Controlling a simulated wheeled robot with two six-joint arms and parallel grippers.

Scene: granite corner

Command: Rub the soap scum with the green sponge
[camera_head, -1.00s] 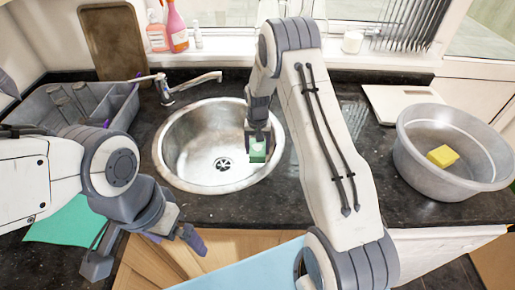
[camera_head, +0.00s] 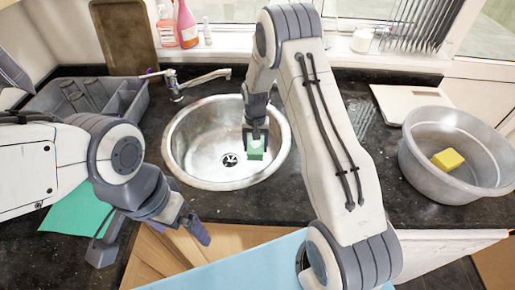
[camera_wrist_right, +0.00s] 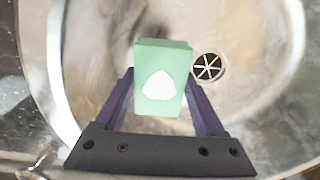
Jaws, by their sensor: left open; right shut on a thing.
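The green sponge (camera_head: 256,149) is held in my right gripper (camera_head: 255,137) over the round steel sink (camera_head: 190,172). In the right wrist view the sponge (camera_wrist_right: 161,78) sits between the two fingers of the right gripper (camera_wrist_right: 162,98), with a white patch on its face. I cannot tell whether it touches the sink's bottom. Whitish blurred streaks show on the sink floor in the wrist view; I cannot tell for sure which are soap scum. My left gripper (camera_head: 152,245) is open and empty, in front of the counter edge.
A grey basin (camera_head: 414,168) with a yellow sponge (camera_head: 447,159) stands on the right. A grey caddy (camera_head: 135,102) is at the left, near the tap (camera_head: 205,79). A green cloth (camera_head: 75,212) lies at the front left. Bottles (camera_head: 187,25) stand on the sill.

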